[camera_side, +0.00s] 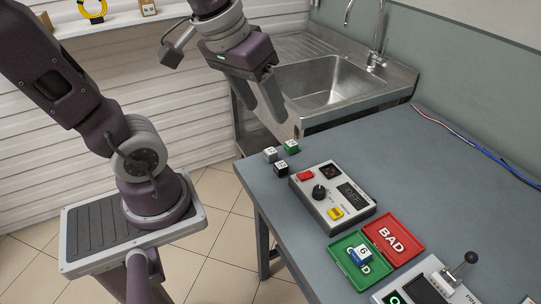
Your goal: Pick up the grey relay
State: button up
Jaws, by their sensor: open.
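The grey relay (270,154) is a small cube-like block standing near the far left corner of the grey-blue table (330,153). A green relay (291,146) is just right of and behind it, and a black relay (281,168) is just in front and to the right. My gripper (271,113) is open and empty, pointing down. It appears above the relays in the picture, in front of the sink; its exact height and distance from them I cannot tell.
A control box (331,197) with knob and buttons stands right of the relays. Behind is a sink (328,82). The table's right side has free room.

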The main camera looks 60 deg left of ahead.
jog(key=w+a+f+n+g, duration=0.2)
jog(key=w+a+f+n, duration=0.45)
jog(key=w, duration=0.25)
jog(key=n+g, duration=0.2)
jog(key=n, duration=0.7)
send_over(270, 151)
jog(key=shift+m, duration=0.25)
notch_tip(270, 151, down, 18)
jog(key=shift+a+f, duration=0.1)
jog(key=shift+a, duration=0.05)
notch_tip(270, 151, down, 7)
jog(key=shift+r, duration=0.1)
grip_shut()
